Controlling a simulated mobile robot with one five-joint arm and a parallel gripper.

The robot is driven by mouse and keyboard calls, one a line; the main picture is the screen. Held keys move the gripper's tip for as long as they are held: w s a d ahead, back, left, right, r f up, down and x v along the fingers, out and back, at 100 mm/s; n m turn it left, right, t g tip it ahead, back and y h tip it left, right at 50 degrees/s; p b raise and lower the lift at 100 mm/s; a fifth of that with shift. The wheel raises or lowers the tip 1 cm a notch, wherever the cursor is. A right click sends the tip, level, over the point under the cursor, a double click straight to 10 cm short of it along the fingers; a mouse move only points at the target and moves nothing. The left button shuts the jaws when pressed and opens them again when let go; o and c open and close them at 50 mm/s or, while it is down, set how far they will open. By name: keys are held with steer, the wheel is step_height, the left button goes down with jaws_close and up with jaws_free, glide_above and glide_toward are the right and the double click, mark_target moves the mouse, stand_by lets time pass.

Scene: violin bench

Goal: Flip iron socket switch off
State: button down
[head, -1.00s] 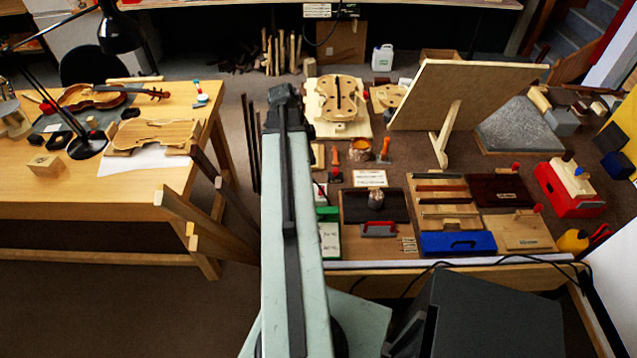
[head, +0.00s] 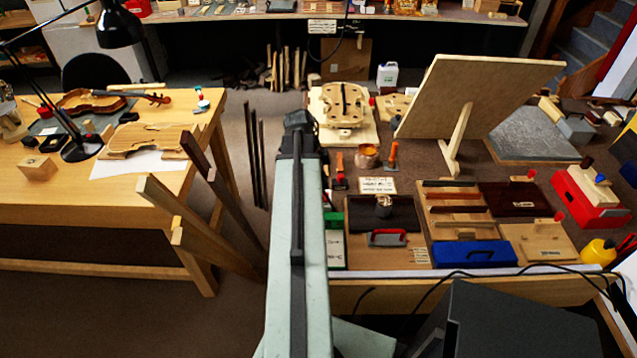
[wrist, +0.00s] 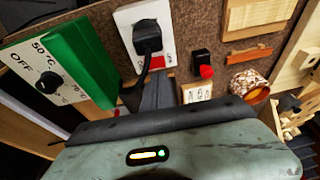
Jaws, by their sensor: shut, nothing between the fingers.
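A white socket plate (wrist: 128,14) with a black plug (wrist: 147,36) in it shows at the top of the wrist view. Small red marks (wrist: 167,57) show at the plate's lower edge, beside the plug's cable; I cannot make out the switch's position. My gripper (wrist: 158,88) appears as a dark grey shape just below the plate, shut and empty, partly hidden by my own grey-green wrist body. I cannot tell whether it touches anything. In the head view my arm hides the gripper and this socket.
A green box (wrist: 85,50) with an OFF/50°C dial (wrist: 48,82) stands left of the plate. A black block with a red knob (wrist: 205,71) and a copper-brown pot (wrist: 250,84) lie right.

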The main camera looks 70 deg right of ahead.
mark_target(325, 194)
steer(key=f+b, duration=0.1)
steer(key=f, duration=0.2)
steer(key=shift+w+d+f+b, duration=0.15)
steer(key=shift+d+f+b, duration=0.05)
steer(key=shift+b, duration=0.15)
steer(key=shift+r, duration=0.1)
steer(key=shift+f+b, duration=0.3)
steer(key=shift+r, duration=0.1)
steer(key=shift+s+a, duration=0.3)
steer(key=shift+a, duration=0.45)
steer(key=shift+d+r, duration=0.1)
